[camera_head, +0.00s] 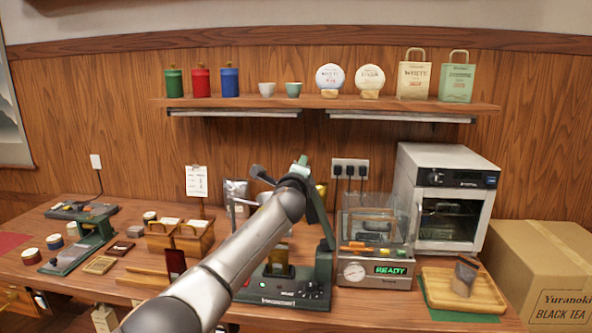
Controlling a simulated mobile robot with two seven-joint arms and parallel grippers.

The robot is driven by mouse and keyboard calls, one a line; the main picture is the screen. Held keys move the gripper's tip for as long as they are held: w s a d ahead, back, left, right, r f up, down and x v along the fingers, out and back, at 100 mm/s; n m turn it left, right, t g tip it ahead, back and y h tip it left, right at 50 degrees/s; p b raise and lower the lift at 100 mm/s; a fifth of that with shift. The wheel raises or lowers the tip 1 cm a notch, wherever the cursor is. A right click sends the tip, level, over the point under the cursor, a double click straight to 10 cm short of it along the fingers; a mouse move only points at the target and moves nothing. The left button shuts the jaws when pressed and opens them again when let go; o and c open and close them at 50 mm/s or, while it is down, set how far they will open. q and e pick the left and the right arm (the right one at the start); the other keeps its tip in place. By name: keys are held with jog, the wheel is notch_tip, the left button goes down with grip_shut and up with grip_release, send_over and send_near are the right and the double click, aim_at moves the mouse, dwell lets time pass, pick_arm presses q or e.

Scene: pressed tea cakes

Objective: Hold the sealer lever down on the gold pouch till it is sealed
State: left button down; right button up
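The sealer (324,262) stands at the centre of the bench, with a dark green base, an upright at its right and a small green light. Its dark green lever (318,212) appears raised, slanting up behind my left wrist. A gold pouch (280,254) is at the sealer's middle, partly covered by my arm and a dark part of the sealer. My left arm crosses from the lower left and ends at the lever's upper part. Its fingers are largely hidden, so I cannot tell whether they grip or touch the lever. My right gripper is out of view.
A vacuum machine (372,273) reading READY stands just right of the sealer. Beyond it are a wooden tray (437,296), a white oven (405,185) and a cardboard box (540,255). Wooden boxes (195,237) and a green press (97,236) are on the left. A shelf (310,103) runs above.

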pick_arm(q)
jog(key=shift+d+f, duration=0.1)
jog(key=shift+f, duration=0.2)
jog(key=c, duration=0.7)
grip_release()
jog(key=shift+c, duration=0.2)
jog(key=shift+r, duration=0.1)
jog(key=shift+s, duration=0.15)
jog(key=shift+s, duration=1.25)
jog(key=s, duration=0.9)
jog(key=shift+s+a+b, duration=0.25)
jog(key=shift+s+b, duration=0.1)
jog(key=shift+b, duration=0.05)
